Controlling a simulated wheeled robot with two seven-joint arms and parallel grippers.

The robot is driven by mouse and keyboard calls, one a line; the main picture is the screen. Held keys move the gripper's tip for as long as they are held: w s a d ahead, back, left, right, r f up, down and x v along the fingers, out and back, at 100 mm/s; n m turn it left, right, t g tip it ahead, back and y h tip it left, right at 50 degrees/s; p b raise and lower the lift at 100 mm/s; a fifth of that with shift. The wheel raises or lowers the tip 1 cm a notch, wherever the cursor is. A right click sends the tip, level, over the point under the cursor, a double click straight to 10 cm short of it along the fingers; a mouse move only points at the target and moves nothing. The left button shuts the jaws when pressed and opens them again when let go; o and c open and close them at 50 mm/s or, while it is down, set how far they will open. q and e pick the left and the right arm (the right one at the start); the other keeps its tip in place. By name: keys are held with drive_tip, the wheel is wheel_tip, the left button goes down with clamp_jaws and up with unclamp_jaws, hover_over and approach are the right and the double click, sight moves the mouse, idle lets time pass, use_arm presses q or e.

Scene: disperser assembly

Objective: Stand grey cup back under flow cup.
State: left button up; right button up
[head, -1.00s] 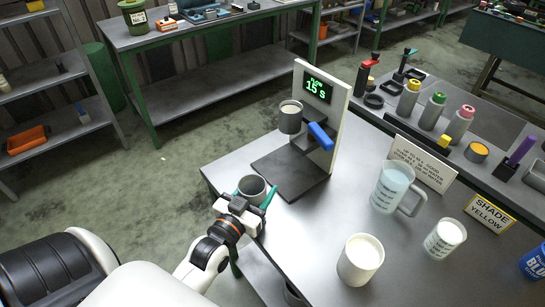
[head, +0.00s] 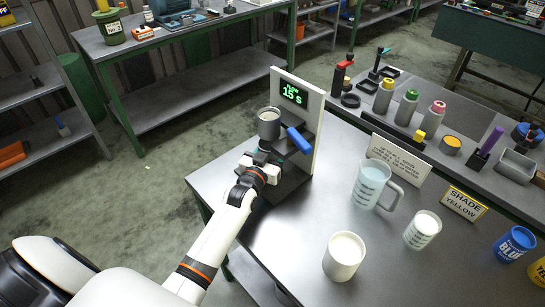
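The flow cup (head: 269,124) is a grey cup held on the white stand (head: 311,112), beside a blue lever (head: 299,140). My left gripper (head: 264,158) is over the dark base plate (head: 291,182), just below the flow cup. The grey cup sat between its teal fingers a second ago. Now the grey cup is hidden behind the gripper and the flow cup, and it no longer shows at its former place. Whether it touches the plate cannot be seen. My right gripper is not in view.
A measuring jug (head: 369,187), a white cup (head: 344,256) and a small beaker (head: 422,230) stand to the right. Signs, bottles and paint tins line the right side. The table's front middle is clear.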

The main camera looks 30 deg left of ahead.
use_arm(q)
wheel_tip(320, 180, down, 3)
drive_tip(key=shift+r, duration=0.1)
drive_tip(key=shift+f, duration=0.3)
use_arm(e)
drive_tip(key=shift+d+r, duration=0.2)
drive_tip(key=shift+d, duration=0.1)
use_arm(q)
drive_tip(key=shift+s, duration=0.1)
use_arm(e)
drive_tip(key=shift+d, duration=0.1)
use_arm(q)
drive_tip(key=shift+f, duration=0.2)
drive_tip(key=o, duration=1.1)
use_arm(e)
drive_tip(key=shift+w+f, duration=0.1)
